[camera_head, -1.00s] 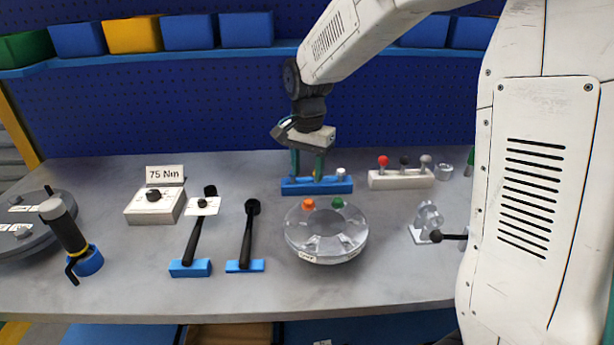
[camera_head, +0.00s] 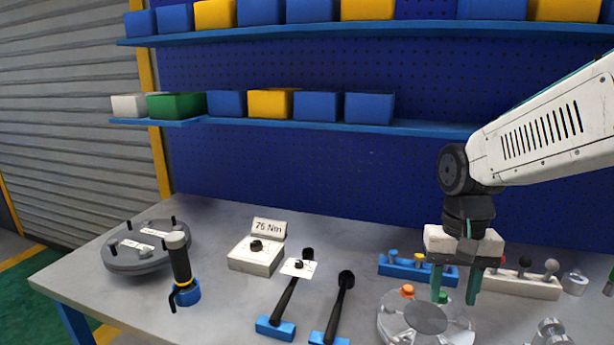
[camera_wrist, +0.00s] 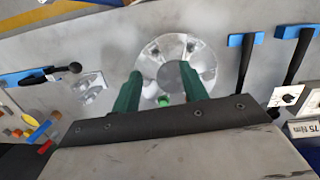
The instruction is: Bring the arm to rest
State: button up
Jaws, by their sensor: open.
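My gripper (camera_head: 455,292) hangs pointing down on the right of the head view, its two green fingers apart with nothing between them. The round, shiny flanged shell (camera_head: 398,328) lies on the grey bench below it, cut by the lower picture edge. An orange knob (camera_head: 407,291) and a green knob (camera_head: 443,297) show at the shell's far side. In the wrist view, my gripper (camera_wrist: 160,92) has its fingers apart in front of the shell (camera_wrist: 200,58), which has a grey round centre. The height gap between fingertips and shell is hard to tell.
A blue rack (camera_head: 395,268) and a pale knob rack (camera_head: 520,285) stand behind the shell. Two black-handled tools (camera_head: 287,297) (camera_head: 340,303), the 75 Nm box (camera_head: 255,256), a black-handled tool (camera_head: 180,262) and a grey round plate (camera_head: 145,258) lie left. Shelves of bins (camera_head: 318,107) line the wall.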

jog(key=s+r+n+t, duration=0.1)
jog(key=s+r, duration=0.1)
jog(key=s, duration=0.6)
jog(key=s+d+r+n+t, duration=0.1)
jog(key=s+r, duration=0.1)
jog(key=s, duration=0.6)
jog(key=shift+d+r+n+t, duration=0.25)
jog(key=shift+d+n+t, duration=0.05)
jog(key=shift+n+t, duration=0.1)
dwell(1.2)
